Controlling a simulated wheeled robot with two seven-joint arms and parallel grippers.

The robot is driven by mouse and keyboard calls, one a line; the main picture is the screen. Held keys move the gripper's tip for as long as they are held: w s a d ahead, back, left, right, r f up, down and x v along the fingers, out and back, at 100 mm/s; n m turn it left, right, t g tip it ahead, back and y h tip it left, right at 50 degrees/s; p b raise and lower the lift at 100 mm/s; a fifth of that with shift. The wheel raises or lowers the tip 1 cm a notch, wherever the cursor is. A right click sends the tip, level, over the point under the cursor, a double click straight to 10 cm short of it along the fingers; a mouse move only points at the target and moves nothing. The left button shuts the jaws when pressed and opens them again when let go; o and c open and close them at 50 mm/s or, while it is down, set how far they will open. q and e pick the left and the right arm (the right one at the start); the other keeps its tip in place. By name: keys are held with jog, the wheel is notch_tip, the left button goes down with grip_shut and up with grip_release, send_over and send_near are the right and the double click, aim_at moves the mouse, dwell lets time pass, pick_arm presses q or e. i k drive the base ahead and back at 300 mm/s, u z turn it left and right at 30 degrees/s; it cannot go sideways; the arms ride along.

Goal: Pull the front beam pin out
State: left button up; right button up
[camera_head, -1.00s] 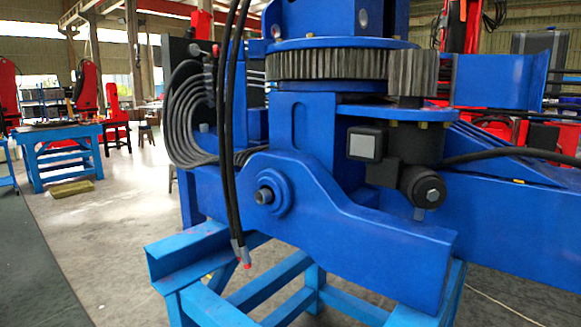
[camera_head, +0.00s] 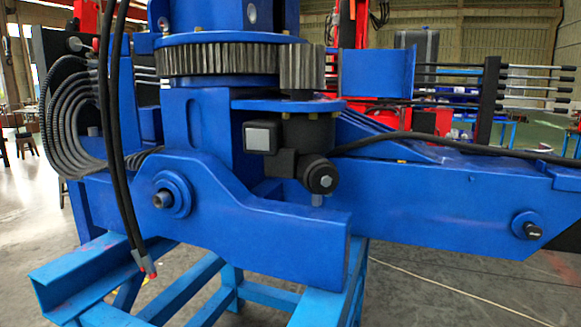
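The blue crane assembly (camera_head: 250,225) rests on a light-blue steel stand (camera_head: 75,275). A pin with a grey metal end (camera_head: 162,199) sits in a round blue boss on the left part of the near beam. A second, dark-ended pin (camera_head: 532,231) sits in a round blue boss near the right end of the long blue beam (camera_head: 440,205). Both pins are seated in their bosses. I cannot tell from the picture which one is called the front beam pin. Neither of my grippers is in view.
Two black hoses (camera_head: 118,150) with red tips hang in front of the left part of the crane. A dark motor unit (camera_head: 300,150) juts out under the gear ring (camera_head: 220,60). A black cable runs along the long beam. Grey floor (camera_head: 440,300) is open at the lower right.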

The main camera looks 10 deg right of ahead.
aim_at(533, 232)
jog(key=z, duration=1.55)
jog(key=i, duration=1.05)
jog(key=u, duration=0.05)
